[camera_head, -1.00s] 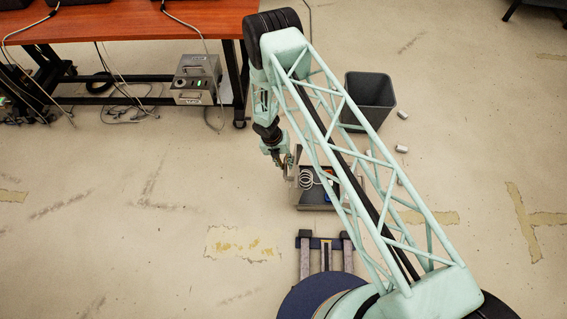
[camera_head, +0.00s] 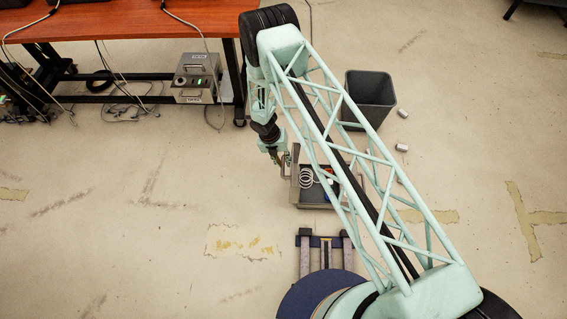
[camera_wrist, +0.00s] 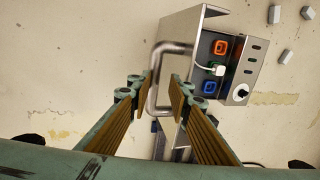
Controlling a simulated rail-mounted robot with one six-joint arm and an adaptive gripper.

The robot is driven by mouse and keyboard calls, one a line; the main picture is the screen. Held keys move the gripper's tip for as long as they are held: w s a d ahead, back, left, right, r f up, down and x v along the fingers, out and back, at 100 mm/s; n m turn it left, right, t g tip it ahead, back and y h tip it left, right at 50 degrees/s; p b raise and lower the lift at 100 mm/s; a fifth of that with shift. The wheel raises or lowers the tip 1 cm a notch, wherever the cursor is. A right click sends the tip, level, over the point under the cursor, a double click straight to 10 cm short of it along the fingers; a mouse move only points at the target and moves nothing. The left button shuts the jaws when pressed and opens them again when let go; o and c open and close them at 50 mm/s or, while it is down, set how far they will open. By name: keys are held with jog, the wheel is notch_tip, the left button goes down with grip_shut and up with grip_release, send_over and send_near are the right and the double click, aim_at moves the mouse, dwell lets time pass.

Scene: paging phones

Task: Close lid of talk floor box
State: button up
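An open grey metal floor box (camera_head: 318,196) stands on the floor, partly hidden behind my arm in the head view, with a white coiled cord in it. In the wrist view its panel (camera_wrist: 246,66) shows orange, green and blue sockets, a white plug and a knob. A raised metal plate, seemingly the lid (camera_wrist: 188,32), stands along its left side with a bent tube handle (camera_wrist: 153,88). My gripper (camera_wrist: 163,88) is open, its two fingers apart with the handle showing in the gap. I cannot tell whether they touch. It also shows in the head view (camera_head: 285,161).
A dark bin (camera_head: 369,98) stands behind the box, with small pale cylinders (camera_head: 402,113) on the floor nearby. A wooden table (camera_head: 130,20) with another grey box (camera_head: 196,78) and cables under it is at upper left.

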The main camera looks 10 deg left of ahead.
jog(key=d+p+v, duration=0.1)
jog(key=p+v, duration=0.4)
jog(key=v, duration=0.9)
jog(key=shift+r+p, duration=0.35)
jog(key=shift+r, duration=0.2)
dwell(1.6)
jog(key=shift+d, duration=0.1)
dwell(0.9)
